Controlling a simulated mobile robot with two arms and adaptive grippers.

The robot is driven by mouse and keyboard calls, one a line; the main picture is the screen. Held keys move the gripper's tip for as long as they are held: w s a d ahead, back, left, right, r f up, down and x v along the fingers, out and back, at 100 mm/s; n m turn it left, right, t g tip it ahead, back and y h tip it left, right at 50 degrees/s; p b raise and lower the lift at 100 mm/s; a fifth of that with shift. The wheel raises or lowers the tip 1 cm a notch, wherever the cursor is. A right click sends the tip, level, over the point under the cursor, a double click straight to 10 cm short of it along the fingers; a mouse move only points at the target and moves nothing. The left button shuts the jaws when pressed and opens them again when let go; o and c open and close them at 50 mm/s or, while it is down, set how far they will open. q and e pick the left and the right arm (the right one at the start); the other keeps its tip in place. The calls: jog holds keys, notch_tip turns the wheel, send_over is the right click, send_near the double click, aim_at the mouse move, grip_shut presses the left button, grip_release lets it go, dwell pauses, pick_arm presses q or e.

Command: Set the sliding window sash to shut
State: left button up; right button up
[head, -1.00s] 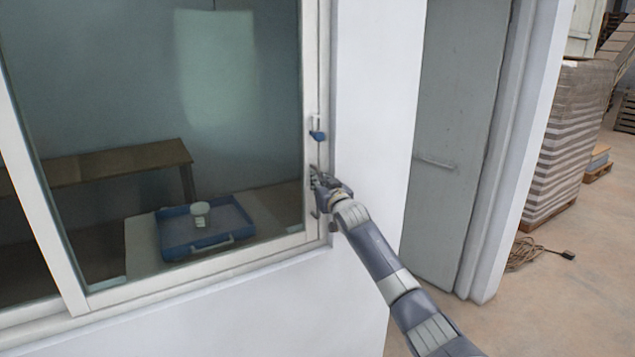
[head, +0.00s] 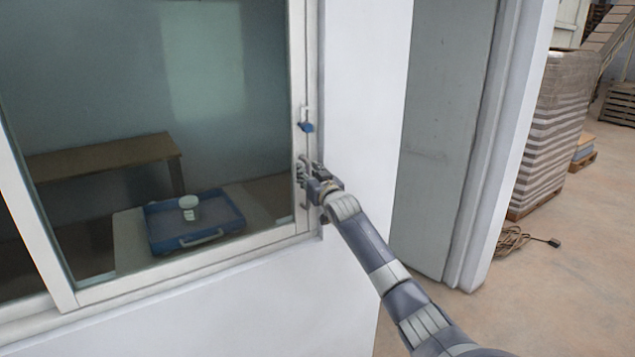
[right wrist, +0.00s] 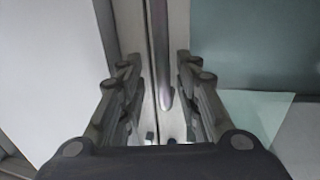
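The sliding window sash (head: 298,60) is a white-framed glass pane. Its right stile stands close beside the right jamb of the window frame; I cannot tell whether a thin gap is left. A blue latch (head: 306,127) sits on the frame above my right gripper (head: 307,175). In the right wrist view my right gripper (right wrist: 162,100) is open, its fingers on either side of a vertical grey bar handle (right wrist: 159,50), with space visible on both sides. The fingertips are partly hidden in the head view. My left gripper is not in view.
Behind the glass are a blue tray (head: 160,237) with a white-lidded jar (head: 188,207), and a brown bench (head: 110,157). A white wall (head: 365,100) adjoins the window. A grey door (head: 445,130), a wrapped pallet stack (head: 567,125) and a floor cable (head: 515,240) lie right.

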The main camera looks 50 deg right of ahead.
jog(key=v, duration=1.1)
jog(key=shift+s, duration=0.4)
jog(key=shift+d, duration=0.1)
